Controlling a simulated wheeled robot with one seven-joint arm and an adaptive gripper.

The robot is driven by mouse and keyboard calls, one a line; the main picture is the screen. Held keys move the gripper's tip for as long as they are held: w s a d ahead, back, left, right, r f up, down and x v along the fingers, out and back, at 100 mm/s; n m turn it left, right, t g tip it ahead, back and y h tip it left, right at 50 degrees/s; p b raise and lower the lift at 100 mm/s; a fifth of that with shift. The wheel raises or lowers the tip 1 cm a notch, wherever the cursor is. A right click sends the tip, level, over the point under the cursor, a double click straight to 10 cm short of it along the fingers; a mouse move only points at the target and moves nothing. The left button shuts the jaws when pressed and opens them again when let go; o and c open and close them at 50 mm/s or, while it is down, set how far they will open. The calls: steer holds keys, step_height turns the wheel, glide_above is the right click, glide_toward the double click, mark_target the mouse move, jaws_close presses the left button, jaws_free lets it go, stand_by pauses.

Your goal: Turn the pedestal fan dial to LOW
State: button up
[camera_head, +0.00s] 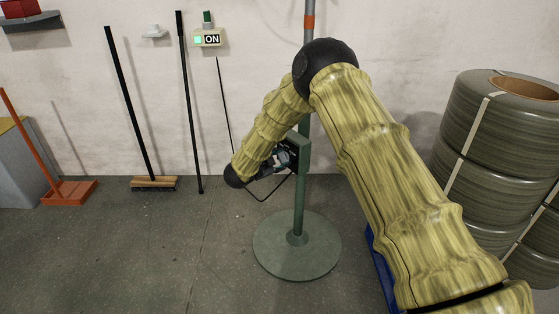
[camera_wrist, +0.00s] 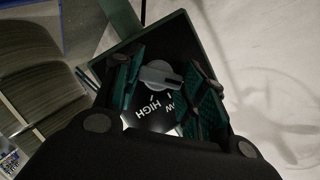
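The pedestal fan's green stand (camera_head: 299,195) rises from a round base (camera_head: 270,247) on the floor; its fan head is out of view. Its dark control box (camera_wrist: 185,35) carries a grey dial (camera_wrist: 158,73) with a raised ridge. The label HIGH and the end of another label, "W", show beside the dial; the rest is hidden by a finger. I cannot tell which setting the ridge marks. My gripper (camera_wrist: 165,78) is open, with one green-padded finger on each side of the dial; contact is unclear. In the head view my gripper (camera_head: 270,165) is at the box, partly hidden by my arm.
A broom (camera_head: 153,183), a black pole (camera_head: 188,110) and an orange-based stand (camera_head: 70,192) are at left. Stacked strapped coils (camera_head: 475,190) stand at right. Floor left of the fan base is clear.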

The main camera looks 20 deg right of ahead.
steer(key=shift+f, duration=0.1)
steer(key=m+t+b, duration=0.1)
steer(key=m, duration=0.1)
steer(key=shift+s+f+m+t, duration=0.1)
steer(key=shift+f+m+t, duration=0.05)
steer(key=shift+m+t, duration=0.2)
steer(key=m+b, duration=0.1)
steer(key=m, duration=0.1)
steer(key=m+t+h+b, duration=0.1)
steer(key=m, duration=0.1)
steer(key=shift+f+t, duration=0.1)
steer(key=shift+t, duration=0.15)
steer(key=shift+m, duration=0.25)
stand_by(0.4)
steer(key=o, duration=1)
steer(key=shift+o, duration=0.2)
steer(key=shift+s+a, duration=0.1)
steer(key=v, duration=1.1)
steer(key=shift+s+a, duration=0.25)
steer(key=shift+f, duration=0.15)
